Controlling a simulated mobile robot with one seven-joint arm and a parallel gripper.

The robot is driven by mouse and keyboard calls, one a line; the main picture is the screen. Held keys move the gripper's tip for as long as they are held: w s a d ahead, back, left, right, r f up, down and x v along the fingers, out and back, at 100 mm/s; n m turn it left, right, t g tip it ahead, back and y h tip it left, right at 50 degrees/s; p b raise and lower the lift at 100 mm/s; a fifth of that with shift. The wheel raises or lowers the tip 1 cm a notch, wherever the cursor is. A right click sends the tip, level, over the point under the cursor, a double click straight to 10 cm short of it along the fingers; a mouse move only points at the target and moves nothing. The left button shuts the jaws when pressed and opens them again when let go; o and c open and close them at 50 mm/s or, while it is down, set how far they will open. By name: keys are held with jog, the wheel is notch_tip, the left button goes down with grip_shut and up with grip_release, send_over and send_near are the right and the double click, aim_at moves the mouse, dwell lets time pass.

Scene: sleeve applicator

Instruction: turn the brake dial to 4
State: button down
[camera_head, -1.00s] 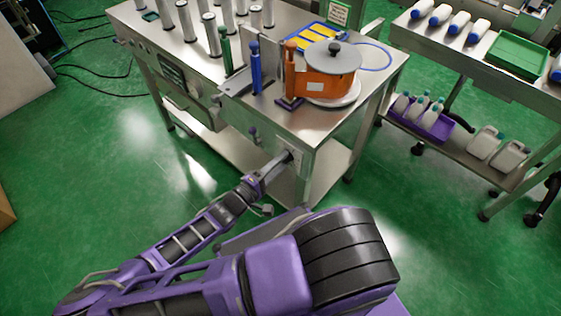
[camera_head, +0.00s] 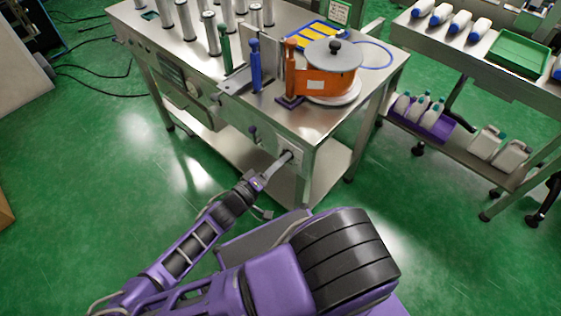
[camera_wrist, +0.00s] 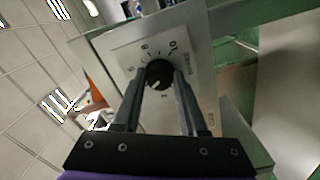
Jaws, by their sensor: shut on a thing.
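The brake dial (camera_wrist: 158,74) is a round black knob on a pale square plate (camera_wrist: 125,58) with printed numbers around it. In the wrist view the plate appears tilted, and 8 and 10 can be made out above the knob. My gripper (camera_wrist: 159,82) is shut on the knob, one finger on each side. The fingers hide part of the scale, and I cannot tell which number the dial points to. In the head view my gripper (camera_head: 284,159) reaches the front of the steel machine table (camera_head: 235,125) near its right corner, and the knob is mostly hidden.
An orange reel unit (camera_head: 325,82) with a grey top stands on the table above the dial. Blue (camera_head: 256,67) and green (camera_head: 226,52) handled posts stand to its left.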

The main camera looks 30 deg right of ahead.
jog(key=shift+c, duration=2.3)
grip_release()
jog(key=v, duration=1.7)
jog(key=shift+a, duration=0.25)
jog(key=shift+s, duration=0.15)
